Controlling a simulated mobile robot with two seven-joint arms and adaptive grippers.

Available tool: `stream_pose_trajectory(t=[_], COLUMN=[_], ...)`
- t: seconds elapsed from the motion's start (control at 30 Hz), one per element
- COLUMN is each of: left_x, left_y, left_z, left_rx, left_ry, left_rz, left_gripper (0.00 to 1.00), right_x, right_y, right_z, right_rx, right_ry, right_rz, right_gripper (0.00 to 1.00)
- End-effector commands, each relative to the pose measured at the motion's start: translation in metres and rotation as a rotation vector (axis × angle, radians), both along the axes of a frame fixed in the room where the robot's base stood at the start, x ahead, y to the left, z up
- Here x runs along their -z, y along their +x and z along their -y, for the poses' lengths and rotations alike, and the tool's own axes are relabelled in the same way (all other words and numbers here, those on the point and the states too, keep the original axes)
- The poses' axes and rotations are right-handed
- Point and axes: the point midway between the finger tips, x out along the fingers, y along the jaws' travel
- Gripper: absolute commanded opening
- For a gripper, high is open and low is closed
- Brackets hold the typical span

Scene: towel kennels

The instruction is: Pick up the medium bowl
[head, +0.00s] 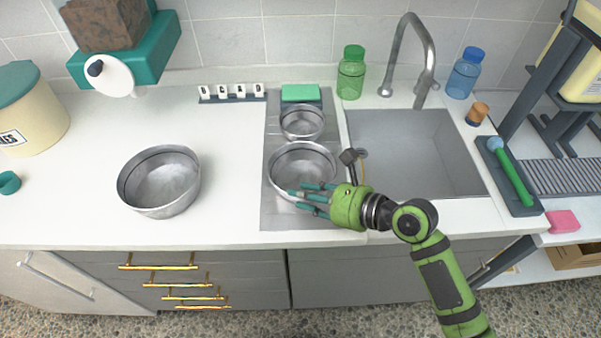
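The medium bowl (303,158) is a shiny steel bowl standing upright on the grey drainboard left of the sink. A smaller steel bowl (302,121) stands behind it, and a larger steel bowl (160,180) stands on the white counter to the left. My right gripper (308,197), green with teal fingers, reaches in from the right at the medium bowl's front right side. Its fingers are spread and overlap the front rim; I cannot tell whether they touch it. They hide part of the bowl's front. My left gripper is out of view.
The faucet (423,60) rises behind the sink (415,150). A green bottle (351,74) and a green sponge (300,93) stand behind the bowls. Letter tiles (232,92) stand by the wall. The counter between the large and medium bowls is clear.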

Motion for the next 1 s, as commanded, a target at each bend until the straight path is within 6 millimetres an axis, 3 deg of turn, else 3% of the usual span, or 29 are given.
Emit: stream_pose_trajectory(t=[0.17,0.53,0.57,0.63,1.0], left_x=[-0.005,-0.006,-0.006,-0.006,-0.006], left_y=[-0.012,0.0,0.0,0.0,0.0], left_z=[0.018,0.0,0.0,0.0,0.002], left_rx=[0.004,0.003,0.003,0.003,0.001], left_ry=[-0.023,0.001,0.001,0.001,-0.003], left_rz=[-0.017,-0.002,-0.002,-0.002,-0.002], left_gripper=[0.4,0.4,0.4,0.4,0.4], right_x=[0.01,0.018,0.018,0.018,0.017], right_y=[0.013,0.02,0.02,0.02,0.02], right_z=[-0.023,-0.035,-0.035,-0.034,-0.034], right_rx=[0.0,-0.001,-0.001,-0.001,0.0], right_ry=[0.002,-0.001,-0.001,-0.001,-0.001], right_rz=[0.001,0.002,0.002,0.002,0.003], right_gripper=[0.33,0.33,0.29,0.01,0.0])
